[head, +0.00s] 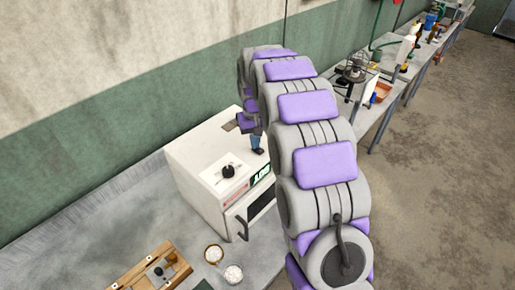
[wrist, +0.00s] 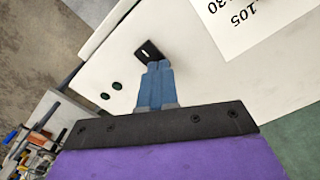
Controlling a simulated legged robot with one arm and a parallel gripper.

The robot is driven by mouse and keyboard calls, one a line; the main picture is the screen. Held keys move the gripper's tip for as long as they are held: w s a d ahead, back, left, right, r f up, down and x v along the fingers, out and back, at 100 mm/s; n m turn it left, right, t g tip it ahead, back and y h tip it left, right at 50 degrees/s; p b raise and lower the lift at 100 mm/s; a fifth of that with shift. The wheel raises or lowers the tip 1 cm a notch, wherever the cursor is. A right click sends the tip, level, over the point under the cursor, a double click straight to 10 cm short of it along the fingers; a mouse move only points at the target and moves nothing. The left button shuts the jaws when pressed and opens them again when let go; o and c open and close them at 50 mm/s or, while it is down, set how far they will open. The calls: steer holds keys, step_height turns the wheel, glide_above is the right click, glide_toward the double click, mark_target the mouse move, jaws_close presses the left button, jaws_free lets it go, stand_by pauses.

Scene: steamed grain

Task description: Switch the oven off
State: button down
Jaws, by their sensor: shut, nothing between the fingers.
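The oven (head: 205,142) is a white box on the grey bench at the left of the head view, with a dark door window and a dark handle (head: 240,228) on its front. My gripper (head: 258,150) points down at the oven's top, near its front edge. In the wrist view, its blue fingers (wrist: 159,64) are shut and empty. Their tips are right by a small black rocker switch (wrist: 148,50) on the white surface. I cannot tell if they touch it.
A black knob (head: 228,171) sits on a white label panel on the oven's top. Two small bowls (head: 233,274) and a wooden board (head: 135,277) with a device are on the bench in front. The wall is close behind. Cluttered benches run to the far right.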

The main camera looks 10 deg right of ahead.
steer(key=shift+r+p, duration=1.25)
steer(key=shift+r, duration=2.15)
steer(key=shift+s, duration=0.35)
steer(key=s+f+b, duration=0.2)
steer(key=s+b, duration=0.1)
steer(key=s, duration=1.1)
steer(key=s+f+g+b, duration=0.1)
steer(key=s+f+b, duration=0.2)
steer(key=s, duration=1.1)
steer(key=s+f+b, duration=0.3)
steer(key=s+b, duration=0.1)
steer(key=s, duration=1)
steer(key=shift+s+f+m+g, duration=0.15)
steer(key=shift+s+m+g, duration=0.15)
steer(key=shift+m+g, duration=0.1)
